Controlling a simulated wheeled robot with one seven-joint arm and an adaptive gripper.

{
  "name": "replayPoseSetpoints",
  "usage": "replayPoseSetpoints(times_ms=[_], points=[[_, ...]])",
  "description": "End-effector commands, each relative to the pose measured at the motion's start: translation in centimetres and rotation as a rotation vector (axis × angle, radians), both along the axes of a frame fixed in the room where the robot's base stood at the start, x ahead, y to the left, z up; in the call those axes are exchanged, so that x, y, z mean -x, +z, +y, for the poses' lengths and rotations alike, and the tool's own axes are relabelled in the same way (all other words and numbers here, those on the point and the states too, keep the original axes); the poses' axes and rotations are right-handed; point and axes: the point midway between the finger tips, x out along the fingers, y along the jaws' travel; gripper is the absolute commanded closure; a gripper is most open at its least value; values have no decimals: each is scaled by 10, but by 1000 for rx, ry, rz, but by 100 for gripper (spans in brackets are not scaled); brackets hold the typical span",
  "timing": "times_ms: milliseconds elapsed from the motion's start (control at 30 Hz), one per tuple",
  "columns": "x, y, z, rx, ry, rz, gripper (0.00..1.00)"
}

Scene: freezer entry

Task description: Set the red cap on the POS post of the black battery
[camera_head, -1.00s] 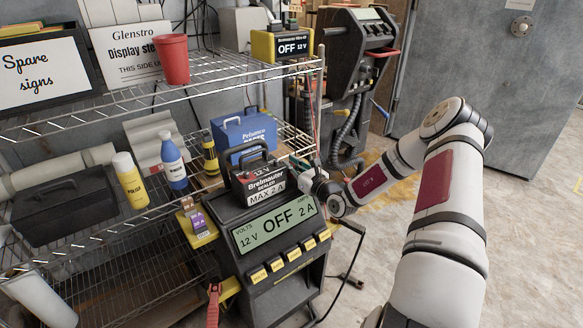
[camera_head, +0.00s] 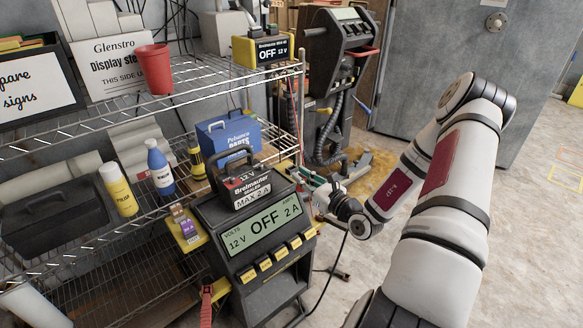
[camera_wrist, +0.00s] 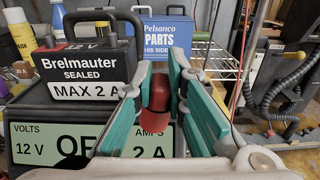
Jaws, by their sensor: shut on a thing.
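The black battery (camera_head: 243,188), labelled Brelmauter and MAX 2 A, stands upright on a charger (camera_head: 264,222) whose display reads OFF. In the wrist view the battery (camera_wrist: 85,70) is at the left, with its black handle on top. I cannot make out its POS post in either view. My gripper (camera_head: 316,196) is to the right of the battery and apart from it. In the wrist view my gripper (camera_wrist: 157,85) has its teal fingers shut on the red cap (camera_wrist: 155,94), which is partly hidden between them.
A wire shelf (camera_head: 150,110) at the left holds a red cup (camera_head: 155,70), bottles and a black case (camera_head: 55,225). A blue parts box (camera_head: 228,138) stands behind the battery. A second charger on a stand (camera_head: 340,60) is at the back. Floor at the right is clear.

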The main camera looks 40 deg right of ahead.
Motion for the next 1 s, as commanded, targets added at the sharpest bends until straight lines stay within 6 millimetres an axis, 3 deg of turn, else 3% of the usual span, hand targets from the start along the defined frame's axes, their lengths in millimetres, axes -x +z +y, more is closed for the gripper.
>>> replayPoseSetpoints(times_ms=[233, 1000], points=[[17, 4, 1, 0, 0, 0, 100], [17, 32, 1, 1, 1, 0, 100]])
